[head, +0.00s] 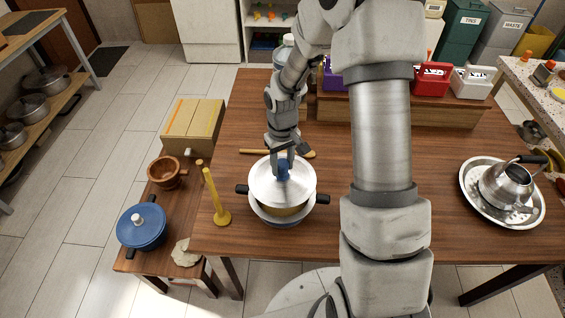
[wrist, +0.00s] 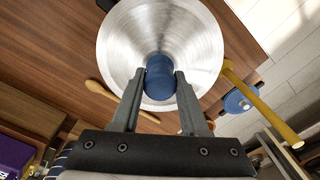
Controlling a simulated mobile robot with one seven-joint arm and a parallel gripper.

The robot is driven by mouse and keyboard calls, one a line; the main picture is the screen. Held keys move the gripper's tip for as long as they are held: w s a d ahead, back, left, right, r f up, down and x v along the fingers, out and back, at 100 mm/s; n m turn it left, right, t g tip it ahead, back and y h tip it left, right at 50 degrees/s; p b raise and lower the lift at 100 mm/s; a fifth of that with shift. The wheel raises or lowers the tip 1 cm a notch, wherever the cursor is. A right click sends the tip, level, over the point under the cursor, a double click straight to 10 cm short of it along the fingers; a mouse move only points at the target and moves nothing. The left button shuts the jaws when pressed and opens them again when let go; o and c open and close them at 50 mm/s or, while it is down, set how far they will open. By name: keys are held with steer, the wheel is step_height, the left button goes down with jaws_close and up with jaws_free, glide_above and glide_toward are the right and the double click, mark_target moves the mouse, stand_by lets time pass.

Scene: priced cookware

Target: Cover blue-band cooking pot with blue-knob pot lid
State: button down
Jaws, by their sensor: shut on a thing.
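The blue-knob pot lid (head: 263,184) is a shiny silver disc with a blue knob. My gripper (head: 284,163) is shut on the blue knob (wrist: 160,78), with one finger on each side. The lid is over the blue-band cooking pot (head: 284,221), which stands on the wooden table with black handles left and right. The pot's yellowish inside (head: 286,210) shows at the near side below the lid, so the lid appears raised and set toward the back. In the wrist view the lid (wrist: 125,45) hides nearly all of the pot.
A yellow upright holder (head: 215,195) stands just left of the pot. A wooden spoon (head: 250,151) lies behind it. A blue lidded pot (head: 141,227) and brown mortar (head: 167,172) are on the low left bench. A kettle (head: 506,184) on a tray is at right.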

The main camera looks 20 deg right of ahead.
mark_target(282, 180)
steer(key=shift+w, duration=0.1)
steer(key=shift+f, duration=0.1)
stand_by(0.4)
steer(key=shift+f+b, duration=2.1)
steer(key=shift+f, duration=0.2)
steer(key=shift+f, duration=0.15)
steer(key=shift+f+b, duration=0.8)
steer(key=shift+b, duration=0.1)
steer(key=shift+f+b, duration=0.25)
steer(key=shift+b, duration=0.05)
steer(key=shift+f, duration=0.15)
